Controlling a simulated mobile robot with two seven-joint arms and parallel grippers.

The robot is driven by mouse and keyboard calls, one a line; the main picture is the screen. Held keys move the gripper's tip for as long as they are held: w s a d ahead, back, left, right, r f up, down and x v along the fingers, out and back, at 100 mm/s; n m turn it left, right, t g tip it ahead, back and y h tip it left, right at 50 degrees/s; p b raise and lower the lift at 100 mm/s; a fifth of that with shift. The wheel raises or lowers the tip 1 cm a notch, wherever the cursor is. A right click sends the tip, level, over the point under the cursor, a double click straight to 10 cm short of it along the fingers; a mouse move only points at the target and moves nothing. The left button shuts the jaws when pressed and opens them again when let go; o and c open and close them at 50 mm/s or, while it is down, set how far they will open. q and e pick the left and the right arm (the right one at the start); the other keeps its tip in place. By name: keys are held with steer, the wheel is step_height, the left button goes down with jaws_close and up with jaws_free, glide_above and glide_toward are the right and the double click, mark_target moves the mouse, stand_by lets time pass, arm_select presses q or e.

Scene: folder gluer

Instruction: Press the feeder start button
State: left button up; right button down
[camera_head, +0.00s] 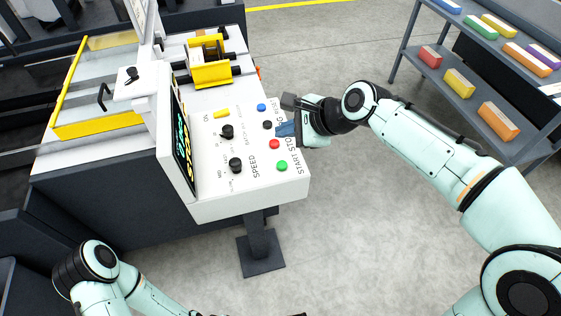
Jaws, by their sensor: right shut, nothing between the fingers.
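The white control panel (211,180) carries a column of buttons along its right side. The green button (282,166) is nearest the front, beside the printed word START. The red button (274,144) is behind it, beside STOP. My right gripper (283,129) is shut and empty at the panel's right edge, with its bluish fingertips pointing left, close to the black button (266,125) and behind the red one. I cannot tell whether it touches the panel. The green button is clear of it. My left arm is at the lower left; its gripper is at or below the bottom edge.
A shelf (431,76) with coloured boxes is at the upper right. Open floor lies in front of the panel.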

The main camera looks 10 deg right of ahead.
steer(key=shift+f, duration=0.1)
steer(key=b, duration=0.7)
glide_above(285, 166)
step_height(285, 166, down, 7)
steer(key=shift+s+f, duration=0.1)
steer(key=shift+f, duration=0.1)
steer(key=shift+f+b, duration=0.45)
steer(key=shift+f, duration=0.2)
stand_by(1.0)
steer(key=shift+f, duration=0.4)
steer(key=shift+f+b, duration=0.3)
steer(key=shift+f, duration=0.2)
stand_by(0.6)
steer(key=shift+r, duration=0.1)
steer(key=shift+r+p, duration=0.8)
steer(key=shift+p, duration=0.2)
steer(key=shift+r, duration=0.1)
